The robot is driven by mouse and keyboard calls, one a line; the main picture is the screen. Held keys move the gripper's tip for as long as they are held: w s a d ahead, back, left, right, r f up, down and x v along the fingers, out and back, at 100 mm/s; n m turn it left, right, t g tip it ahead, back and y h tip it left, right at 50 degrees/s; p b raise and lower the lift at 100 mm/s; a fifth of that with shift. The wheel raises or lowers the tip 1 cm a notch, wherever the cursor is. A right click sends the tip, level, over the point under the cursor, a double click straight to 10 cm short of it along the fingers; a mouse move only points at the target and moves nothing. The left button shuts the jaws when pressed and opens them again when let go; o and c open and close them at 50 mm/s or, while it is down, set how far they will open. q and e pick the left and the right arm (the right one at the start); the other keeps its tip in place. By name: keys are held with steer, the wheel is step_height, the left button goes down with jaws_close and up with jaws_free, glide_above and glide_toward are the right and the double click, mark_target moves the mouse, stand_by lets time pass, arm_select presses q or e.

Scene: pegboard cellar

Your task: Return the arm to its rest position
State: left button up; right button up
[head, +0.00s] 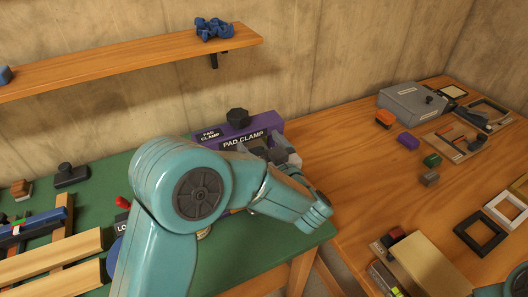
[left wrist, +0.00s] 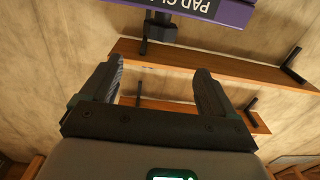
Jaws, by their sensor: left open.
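My left arm comes up from the bottom of the head view, bends at a round dark joint cap and reaches right. My left gripper (head: 277,153) is at the purple pad clamp (head: 255,128) on the green table, partly hidden behind my own wrist. In the left wrist view, the two dark fingers of the left gripper (left wrist: 156,75) stand wide apart with nothing between them. The pad clamp (left wrist: 220,10) shows upside down at the top of that view, beyond the fingertips. My right gripper does not show.
A wooden shelf (head: 130,63) with a blue crumpled thing (head: 214,28) runs along the wall. The green table (head: 245,265) holds wooden slats (head: 50,258) at left. The wooden bench (head: 350,160) at right holds a grey box (head: 411,102), small blocks and frames.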

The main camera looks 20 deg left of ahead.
arm_select(q)
steer(key=shift+s+d, duration=0.45)
steer(key=shift+d, duration=0.1)
